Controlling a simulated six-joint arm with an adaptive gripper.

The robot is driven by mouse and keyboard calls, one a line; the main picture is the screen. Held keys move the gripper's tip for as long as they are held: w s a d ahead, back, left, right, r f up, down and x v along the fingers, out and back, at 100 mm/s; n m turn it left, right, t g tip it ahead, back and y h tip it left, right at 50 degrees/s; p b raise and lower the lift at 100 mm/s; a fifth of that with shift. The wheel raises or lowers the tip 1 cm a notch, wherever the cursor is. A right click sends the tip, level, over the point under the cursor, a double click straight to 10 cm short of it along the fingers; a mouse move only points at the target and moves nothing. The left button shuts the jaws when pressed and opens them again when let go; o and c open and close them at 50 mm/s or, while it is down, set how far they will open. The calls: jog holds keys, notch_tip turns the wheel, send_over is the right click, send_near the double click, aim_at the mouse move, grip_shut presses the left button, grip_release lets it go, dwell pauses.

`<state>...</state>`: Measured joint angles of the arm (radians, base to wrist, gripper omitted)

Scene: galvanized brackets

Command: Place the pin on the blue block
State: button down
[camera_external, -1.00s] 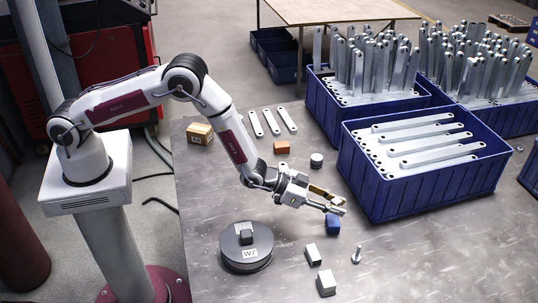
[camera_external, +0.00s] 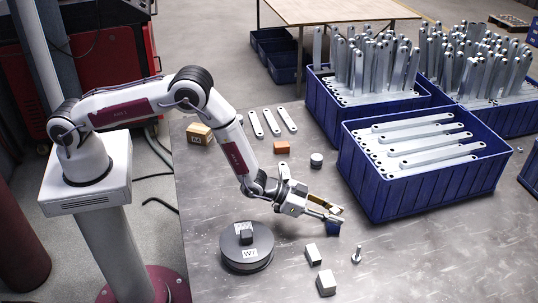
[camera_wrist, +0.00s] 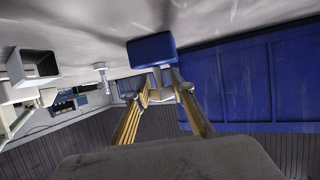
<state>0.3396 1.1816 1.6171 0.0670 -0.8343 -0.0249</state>
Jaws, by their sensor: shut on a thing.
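The blue block (camera_external: 333,230) stands on the metal table just under my fingertips. In the wrist view the blue block (camera_wrist: 152,48) fills the space beyond the tips. My gripper (camera_external: 338,214) is tilted down, its tips at the block's top. It is shut on a small silvery piece, which I take for the pin (camera_wrist: 157,77), largely hidden between the fingertips (camera_wrist: 156,84). I cannot tell whether the pin touches the block. A separate silver bolt-like piece (camera_external: 357,254) stands to the right and nearer the front.
Two metal blocks (camera_external: 313,254) (camera_external: 326,282) lie in front. A round black weight (camera_external: 246,262) with a label is at left. A blue crate of brackets (camera_external: 410,205) stands close on the right.

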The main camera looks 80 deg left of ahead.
jog(key=c, duration=1.7)
grip_release()
jog(key=shift+r, duration=0.1)
jog(key=shift+s, duration=0.1)
jog(key=v, duration=1.2)
